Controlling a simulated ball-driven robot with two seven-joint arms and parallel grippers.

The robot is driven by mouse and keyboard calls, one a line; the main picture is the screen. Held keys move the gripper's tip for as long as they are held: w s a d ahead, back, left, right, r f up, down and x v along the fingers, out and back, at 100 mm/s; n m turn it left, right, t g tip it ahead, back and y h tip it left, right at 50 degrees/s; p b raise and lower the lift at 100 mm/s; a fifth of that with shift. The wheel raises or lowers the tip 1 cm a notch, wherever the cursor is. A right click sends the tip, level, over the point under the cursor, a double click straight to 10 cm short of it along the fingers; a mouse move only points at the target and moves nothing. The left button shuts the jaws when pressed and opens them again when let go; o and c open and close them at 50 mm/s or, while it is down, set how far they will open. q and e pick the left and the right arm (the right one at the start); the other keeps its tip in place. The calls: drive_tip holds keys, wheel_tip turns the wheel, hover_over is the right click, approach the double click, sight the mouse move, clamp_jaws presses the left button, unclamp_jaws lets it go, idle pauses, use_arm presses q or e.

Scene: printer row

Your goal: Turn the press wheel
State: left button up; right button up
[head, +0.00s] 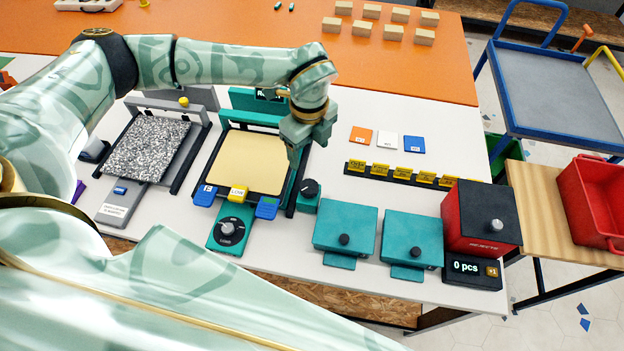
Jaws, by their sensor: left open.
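A teal press with a cream bed (245,162) stands on the white table. A black round knob (310,188) sits on a teal block at its right side, and a black dial (230,231) with a light centre is on its front. I cannot tell for sure which of these is the press wheel. My left gripper (293,158) is open and empty, pointing down over the right rail of the press, just behind the side knob and apart from it as far as I can see. My arm hides part of the press's back. My right gripper is not in view.
Two teal boxes with black knobs (345,226) (412,240) and a red box with a black top (485,217) stand to the right. A row of yellow tags (403,174) lies behind them. A grey-speckled bed (148,147) is on the left. An orange table (250,35) is behind.

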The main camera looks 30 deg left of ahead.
sight(310, 187)
use_arm(q)
wheel_tip(310, 187, down, 14)
drive_tip(key=shift+f+b, duration=0.1)
drive_tip(key=shift+b, duration=0.9)
drive_tip(key=c, duration=1)
